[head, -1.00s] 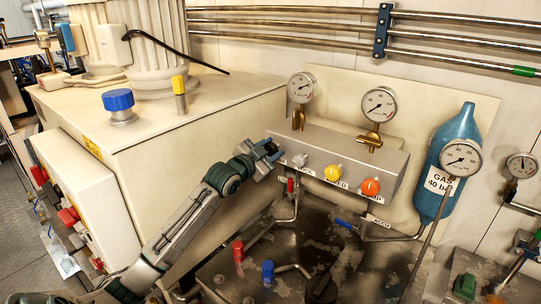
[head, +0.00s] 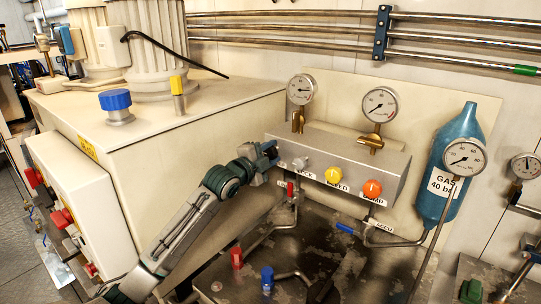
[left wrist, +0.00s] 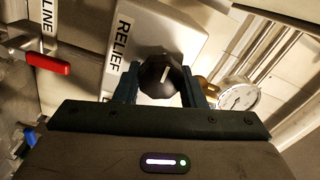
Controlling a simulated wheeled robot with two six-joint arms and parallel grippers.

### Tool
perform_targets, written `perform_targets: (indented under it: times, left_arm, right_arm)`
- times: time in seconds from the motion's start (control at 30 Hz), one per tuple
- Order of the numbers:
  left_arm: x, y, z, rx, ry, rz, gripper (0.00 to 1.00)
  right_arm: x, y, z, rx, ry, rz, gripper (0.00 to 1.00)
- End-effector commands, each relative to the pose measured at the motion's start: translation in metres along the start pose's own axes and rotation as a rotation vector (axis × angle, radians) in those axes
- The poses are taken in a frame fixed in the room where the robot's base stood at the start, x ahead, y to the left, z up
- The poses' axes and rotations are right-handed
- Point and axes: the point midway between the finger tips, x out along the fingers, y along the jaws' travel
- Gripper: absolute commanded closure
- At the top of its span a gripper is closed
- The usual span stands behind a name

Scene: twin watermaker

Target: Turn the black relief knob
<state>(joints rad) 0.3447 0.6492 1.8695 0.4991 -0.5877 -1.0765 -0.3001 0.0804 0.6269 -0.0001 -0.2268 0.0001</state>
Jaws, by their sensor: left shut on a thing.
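The black relief knob (left wrist: 161,77) shows in the left wrist view beside the RELIEF label, with a white pointer line on its face. My left gripper (left wrist: 165,85) has one finger on each side of the knob and is shut on it. My right gripper is not in view.
A grey knob (head: 301,163), a yellow knob (head: 334,174) and an orange knob (head: 372,188) sit on the block's front. Gauges (head: 301,89) stand above it. A red lever (left wrist: 47,63) is close by in the left wrist view. A large cream cabinet (head: 190,150) stands left of the block.

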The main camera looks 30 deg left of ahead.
Motion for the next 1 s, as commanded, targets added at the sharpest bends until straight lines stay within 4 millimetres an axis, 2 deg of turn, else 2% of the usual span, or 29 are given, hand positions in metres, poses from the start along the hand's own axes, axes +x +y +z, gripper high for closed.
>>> perform_targets:
  times: [0.57,0.6,0.67,0.7,1.0]
  left_arm:
    - [-0.0001,0.0022,0.0004,0.027,-0.001,0.004,0.86]
    - [-0.0001,0.0022,0.0005,0.027,-0.001,0.004,0.55]
    - [-0.0001,0.0021,0.0004,0.027,-0.001,0.004,0.44]
    - [-0.0001,0.0018,0.0004,0.027,-0.001,0.003,0.41]
    - [-0.0017,0.0007,0.0003,0.028,-0.001,0.002,0.41]
  right_arm:
    - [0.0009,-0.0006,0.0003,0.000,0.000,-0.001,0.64]
    - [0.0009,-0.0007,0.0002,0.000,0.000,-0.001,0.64]
    - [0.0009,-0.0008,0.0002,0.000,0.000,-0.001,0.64]
    - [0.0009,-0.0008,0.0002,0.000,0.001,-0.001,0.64]
    - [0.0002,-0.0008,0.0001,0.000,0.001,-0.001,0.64]
